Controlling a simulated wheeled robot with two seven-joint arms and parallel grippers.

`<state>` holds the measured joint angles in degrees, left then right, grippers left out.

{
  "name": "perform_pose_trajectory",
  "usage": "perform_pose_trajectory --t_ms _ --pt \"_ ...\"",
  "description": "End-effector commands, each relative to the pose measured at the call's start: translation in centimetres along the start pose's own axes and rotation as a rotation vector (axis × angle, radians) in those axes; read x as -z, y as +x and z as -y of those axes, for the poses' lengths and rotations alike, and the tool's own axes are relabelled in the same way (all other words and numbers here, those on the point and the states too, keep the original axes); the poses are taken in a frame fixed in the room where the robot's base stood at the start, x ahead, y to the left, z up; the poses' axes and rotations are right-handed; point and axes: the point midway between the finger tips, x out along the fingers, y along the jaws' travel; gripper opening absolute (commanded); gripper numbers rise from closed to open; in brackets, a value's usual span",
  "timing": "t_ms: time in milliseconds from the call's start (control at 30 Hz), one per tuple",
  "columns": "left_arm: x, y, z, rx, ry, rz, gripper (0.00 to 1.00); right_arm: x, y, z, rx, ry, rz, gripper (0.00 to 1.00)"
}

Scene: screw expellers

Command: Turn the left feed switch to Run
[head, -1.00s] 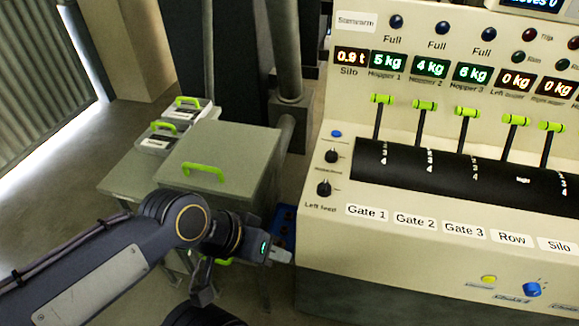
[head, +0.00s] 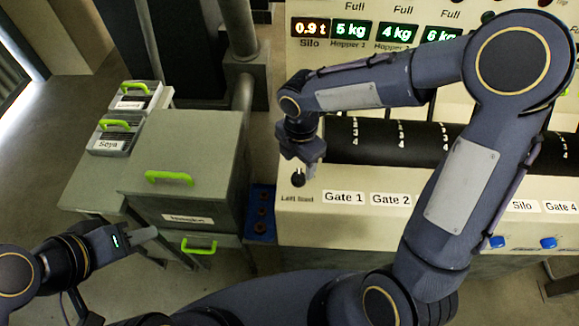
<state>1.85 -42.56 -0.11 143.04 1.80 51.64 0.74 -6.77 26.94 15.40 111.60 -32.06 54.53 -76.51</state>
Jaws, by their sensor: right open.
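The left feed switch (head: 298,179) is a small black knob at the left end of the cream control panel (head: 310,222), just above its "Left feed" label. My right gripper (head: 309,168) is open and points down right at the knob, partly covering that corner; I cannot tell whether it touches. The knob's pointer and small position marks are too small to read. My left gripper (head: 150,235) is at the lower left, away from the panel, in front of the grey cabinet; its jaw opening does not show clearly.
A grey cabinet (head: 190,150) with green handles stands left of the panel. Bins, one labelled Soya (head: 112,140), sit on a side table. Blue buttons (head: 548,243) are at right.

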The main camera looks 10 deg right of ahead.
Motion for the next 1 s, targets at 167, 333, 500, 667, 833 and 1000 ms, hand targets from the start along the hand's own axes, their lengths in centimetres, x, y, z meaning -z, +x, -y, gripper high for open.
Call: perform_pose_trajectory --t_ms 167,333,500,667,833,1000 --pt "0.1 -0.1 -0.1 0.0 0.0 0.0 0.36 0.1 3.1 0.1 0.005 0.0 -0.002 0.57" --pt "0.1 -0.1 -0.1 0.0 0.0 0.0 0.36 0.0 5.0 0.1 0.002 0.003 -0.001 0.57" --pt "0.1 -0.2 -0.1 0.0 0.0 0.0 0.36 0.0 5.6 0.1 0.001 0.003 0.0 0.57" --pt "0.1 -0.2 -0.1 0.0 0.0 0.0 0.36 0.0 5.6 0.1 0.0 0.004 0.0 0.57" --pt "0.1 -0.2 -0.1 0.0 0.0 0.0 0.36 0.0 5.6 0.1 0.0 0.004 -0.001 0.39" --pt "0.1 -0.2 -0.1 0.0 0.0 0.0 0.36 0.0 5.5 0.1 0.0 0.004 -0.001 0.17"
